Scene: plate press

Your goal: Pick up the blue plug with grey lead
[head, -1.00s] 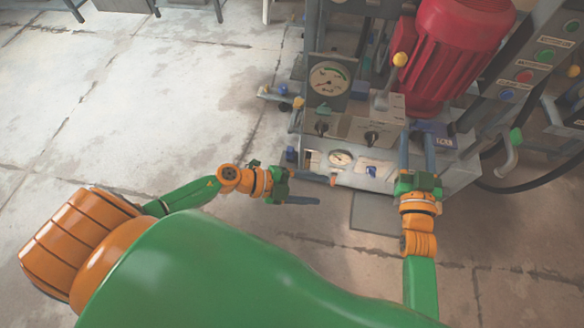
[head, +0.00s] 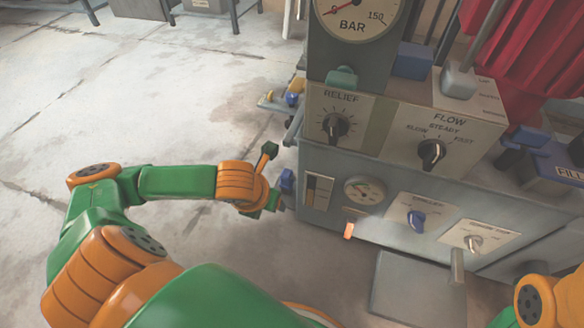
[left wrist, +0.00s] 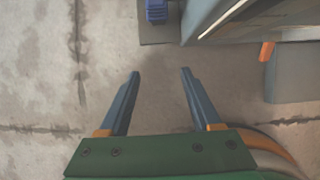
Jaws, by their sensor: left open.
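A blue ribbed piece (left wrist: 157,10), apparently the blue plug, shows at the top edge of the left wrist view, beside the corner of the press. In the head view the plug (head: 287,181) is a small blue shape at the left side of the press. Its grey lead cannot be made out. My left gripper (left wrist: 160,72) is open and empty, its two fingers apart over bare floor, with the plug beyond the fingertips. In the head view my left gripper (head: 271,182) is close beside the plug. My right gripper is out of view; only part of that arm shows at lower right.
The press cabinet (head: 330,170) stands right of my left gripper, with knobs and gauges on its front. An orange tab (head: 348,231) sticks out low on it. A grey block (head: 415,287) stands at its foot. The floor (head: 190,105) to the left is clear.

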